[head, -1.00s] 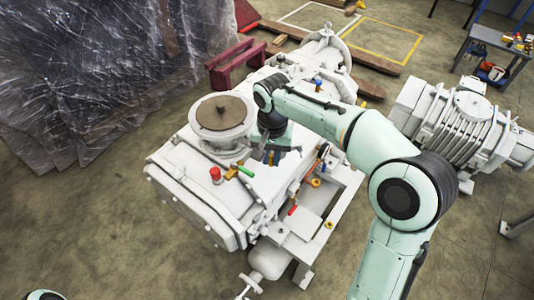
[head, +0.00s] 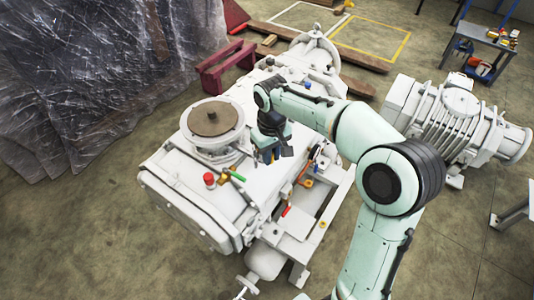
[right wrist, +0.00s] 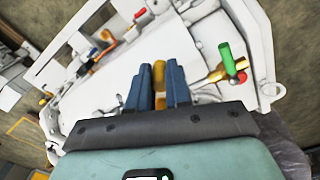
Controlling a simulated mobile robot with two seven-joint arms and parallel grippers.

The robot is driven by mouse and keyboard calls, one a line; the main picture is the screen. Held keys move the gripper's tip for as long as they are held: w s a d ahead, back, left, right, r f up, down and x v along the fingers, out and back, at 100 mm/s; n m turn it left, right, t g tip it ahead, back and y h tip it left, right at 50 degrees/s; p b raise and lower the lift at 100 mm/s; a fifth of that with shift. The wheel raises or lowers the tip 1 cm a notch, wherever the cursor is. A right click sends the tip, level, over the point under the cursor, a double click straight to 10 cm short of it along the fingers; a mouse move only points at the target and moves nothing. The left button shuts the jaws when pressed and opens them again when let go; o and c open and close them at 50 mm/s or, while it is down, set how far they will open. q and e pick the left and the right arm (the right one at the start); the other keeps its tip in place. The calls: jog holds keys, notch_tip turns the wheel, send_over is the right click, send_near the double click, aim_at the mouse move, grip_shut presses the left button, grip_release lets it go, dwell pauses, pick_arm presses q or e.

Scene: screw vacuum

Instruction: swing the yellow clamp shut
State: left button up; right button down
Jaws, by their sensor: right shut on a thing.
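The yellow clamp (right wrist: 159,76) shows in the right wrist view as a small yellow piece between the two blue fingers. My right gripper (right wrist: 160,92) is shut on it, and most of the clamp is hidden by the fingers. In the head view my right gripper (head: 270,156) points down at the top of the white vacuum pump (head: 190,180), just right of the round flange with the brown lid (head: 212,120). The clamp cannot be made out there. My left gripper is not in view.
A brass valve with a green handle (head: 237,177) and a red knob (head: 209,180) stand left of the gripper. Orange fittings (head: 307,183) line the pump's right side. A second white machine (head: 450,115) stands right, a plastic-wrapped stack (head: 100,80) left.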

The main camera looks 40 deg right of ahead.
dwell(0.5)
jog(key=c, duration=1.1)
grip_release()
jog(key=shift+d, duration=0.1)
jog(key=shift+o, duration=0.2)
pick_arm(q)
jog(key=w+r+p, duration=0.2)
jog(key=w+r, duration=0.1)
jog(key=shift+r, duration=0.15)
pick_arm(e)
notch_tip(320, 180, up, 14)
jog(key=shift+f, duration=0.25)
